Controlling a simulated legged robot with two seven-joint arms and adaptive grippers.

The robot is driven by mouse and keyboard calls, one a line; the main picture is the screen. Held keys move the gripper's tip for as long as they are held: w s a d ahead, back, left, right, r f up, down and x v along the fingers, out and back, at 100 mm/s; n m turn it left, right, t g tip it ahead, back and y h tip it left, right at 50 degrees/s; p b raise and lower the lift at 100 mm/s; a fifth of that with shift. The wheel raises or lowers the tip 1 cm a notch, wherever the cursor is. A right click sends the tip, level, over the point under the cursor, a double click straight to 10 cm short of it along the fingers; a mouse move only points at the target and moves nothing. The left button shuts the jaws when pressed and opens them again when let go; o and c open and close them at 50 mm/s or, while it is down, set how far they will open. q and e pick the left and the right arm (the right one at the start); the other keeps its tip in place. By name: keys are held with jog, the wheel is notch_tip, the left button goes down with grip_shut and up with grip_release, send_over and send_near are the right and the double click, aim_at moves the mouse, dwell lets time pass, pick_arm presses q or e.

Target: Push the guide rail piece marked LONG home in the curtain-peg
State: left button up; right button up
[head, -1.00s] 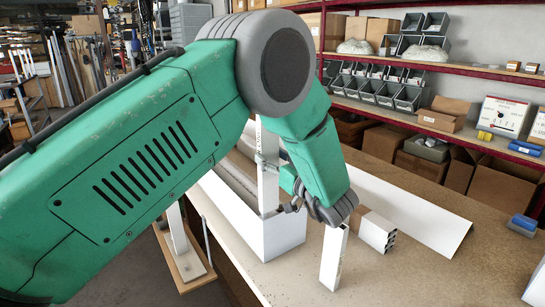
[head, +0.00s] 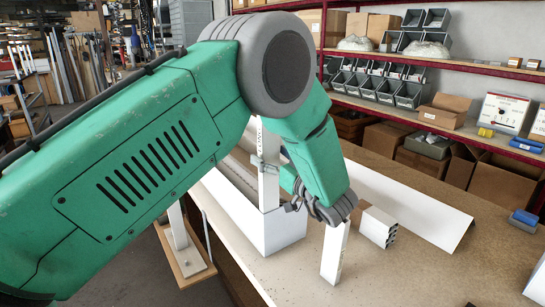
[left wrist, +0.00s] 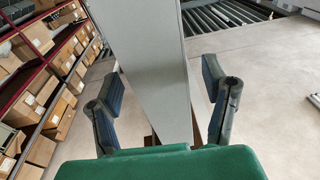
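An upright white rail piece (head: 268,188) stands at the white box-shaped casing (head: 285,232) in the head view. Its dark lettering seems to read LONG but is partly covered by my arm. My left gripper (head: 277,185) is beside this piece, its fingers around it. In the left wrist view the pale profile (left wrist: 155,55) runs between the two dark fingers of my left gripper (left wrist: 165,100), which are spread with a gap showing on the right. The lower end of the piece is hidden, and I cannot make out the curtain-peg. My right gripper is out of view.
A short white upright (head: 335,253) stands on the table (head: 400,275) below my left wrist. Bundled profile ends (head: 378,226) and a long white panel (head: 420,212) lie behind it. A blue block (head: 524,221) is at the right. Shelves (head: 450,130) with bins and boxes stand behind.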

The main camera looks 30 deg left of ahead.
pick_arm(q)
jog(key=shift+f, duration=0.1)
jog(key=r+v, duration=0.1)
jog(key=v, duration=0.7)
jog(key=shift+f, duration=0.5)
jog(key=shift+r, duration=0.1)
